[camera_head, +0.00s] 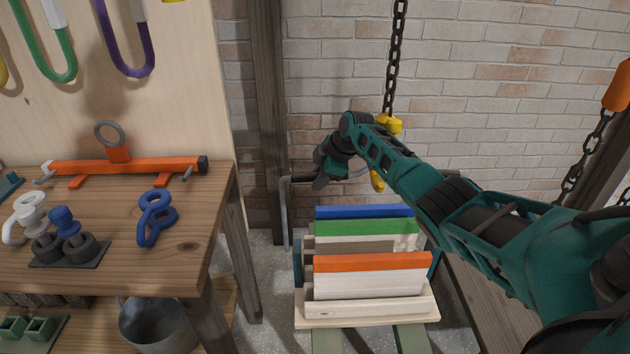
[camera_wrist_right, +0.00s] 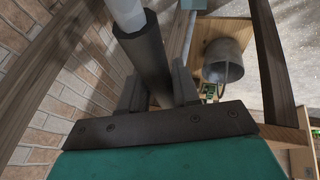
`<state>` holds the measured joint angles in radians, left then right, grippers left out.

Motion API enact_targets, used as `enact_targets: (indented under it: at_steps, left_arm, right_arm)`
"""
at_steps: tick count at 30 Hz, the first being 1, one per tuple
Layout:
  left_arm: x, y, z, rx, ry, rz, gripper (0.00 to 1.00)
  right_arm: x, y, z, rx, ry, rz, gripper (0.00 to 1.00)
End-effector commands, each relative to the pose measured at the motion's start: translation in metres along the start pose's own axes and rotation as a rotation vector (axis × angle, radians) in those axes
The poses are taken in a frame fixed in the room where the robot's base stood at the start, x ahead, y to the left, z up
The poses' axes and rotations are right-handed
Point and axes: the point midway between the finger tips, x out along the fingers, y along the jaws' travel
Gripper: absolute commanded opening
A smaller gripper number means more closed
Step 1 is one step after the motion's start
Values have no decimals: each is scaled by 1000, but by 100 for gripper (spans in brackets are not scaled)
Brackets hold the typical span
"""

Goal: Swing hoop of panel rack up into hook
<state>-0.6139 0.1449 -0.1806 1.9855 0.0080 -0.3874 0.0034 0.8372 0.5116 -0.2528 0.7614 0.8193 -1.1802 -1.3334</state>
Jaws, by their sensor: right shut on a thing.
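The panel rack (camera_head: 328,322) stands on the floor at lower centre of the head view, with coloured panels upright in it. Its grey hoop (camera_head: 286,214) stands up at the rack's left side, with its top bar running right to my right gripper (camera_head: 321,182). In the wrist view, the right gripper (camera_wrist_right: 158,92) is shut around the hoop's dark sleeve (camera_wrist_right: 150,62); a pale tube extends beyond it. The yellow hook (camera_head: 377,181) hangs on a chain above the rack, right of the gripper, partly hidden by my right arm. The hoop is apart from the hook. My left gripper is out of view.
A wooden workbench (camera_head: 190,258) with an orange bar (camera_head: 125,166) and blue shackle (camera_head: 156,217) stands left. A metal bucket (camera_head: 155,325) sits below it. A brick wall (camera_head: 500,110) is behind, and another chain (camera_head: 585,160) hangs at right.

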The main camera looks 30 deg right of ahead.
Motion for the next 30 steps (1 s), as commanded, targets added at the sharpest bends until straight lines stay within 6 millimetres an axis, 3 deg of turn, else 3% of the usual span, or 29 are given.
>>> enact_targets:
  at_steps: [11,12,18,26,30]
  left_arm:
    - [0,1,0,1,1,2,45]
    - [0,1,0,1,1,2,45]
    - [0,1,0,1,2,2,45]
    - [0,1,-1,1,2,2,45]
    - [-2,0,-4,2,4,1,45]
  right_arm:
    - [3,-3,1,3,-1,-9,0]
    - [4,-3,1,3,-1,-9,32]
    - [2,-2,1,2,0,-6,51]
    - [0,0,0,1,0,-3,52]
    - [-11,4,-5,-1,1,-1,52]
